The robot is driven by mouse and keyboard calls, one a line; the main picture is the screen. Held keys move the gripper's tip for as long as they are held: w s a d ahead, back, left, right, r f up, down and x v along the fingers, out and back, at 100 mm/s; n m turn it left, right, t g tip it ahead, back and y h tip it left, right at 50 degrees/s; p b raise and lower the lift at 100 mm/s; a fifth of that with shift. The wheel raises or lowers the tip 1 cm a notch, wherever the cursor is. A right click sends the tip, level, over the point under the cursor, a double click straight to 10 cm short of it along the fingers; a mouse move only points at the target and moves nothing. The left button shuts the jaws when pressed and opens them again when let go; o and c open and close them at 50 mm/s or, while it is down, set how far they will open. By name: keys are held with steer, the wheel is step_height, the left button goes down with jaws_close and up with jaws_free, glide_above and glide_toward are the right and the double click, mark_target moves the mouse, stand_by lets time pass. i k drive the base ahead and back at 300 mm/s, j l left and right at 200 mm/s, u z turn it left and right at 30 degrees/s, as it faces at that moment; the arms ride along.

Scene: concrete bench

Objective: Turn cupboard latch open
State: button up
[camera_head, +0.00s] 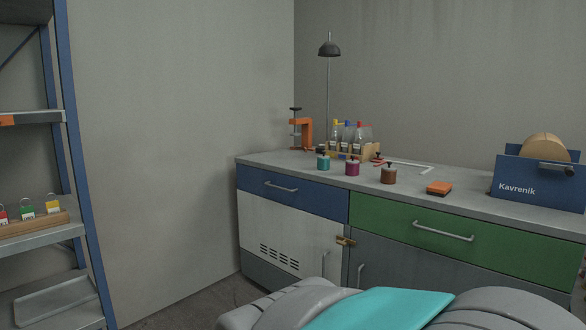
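The cupboard latch (346,241) is a small brass-coloured piece. It sits at the seam between the white vented cupboard door (280,235) and the grey cupboard door (400,265), below the drawers. It is too small for me to tell which way it is turned. Each door has an upright bar handle near the seam. Grey and teal parts of my own body fill the bottom of the view and hide the lower part of the grey door. My gripper's fingers do not show.
Above the doors are a blue drawer (290,192) and a green drawer (450,231). The concrete bench top (465,204) holds jars, a bottle rack, an orange clamp (302,133) and a blue Kavrenik box (535,182). A blue-framed shelf (85,200) stands left. Some floor (190,304) is clear.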

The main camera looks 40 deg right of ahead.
mark_target(344, 241)
steer(key=z, duration=1.45)
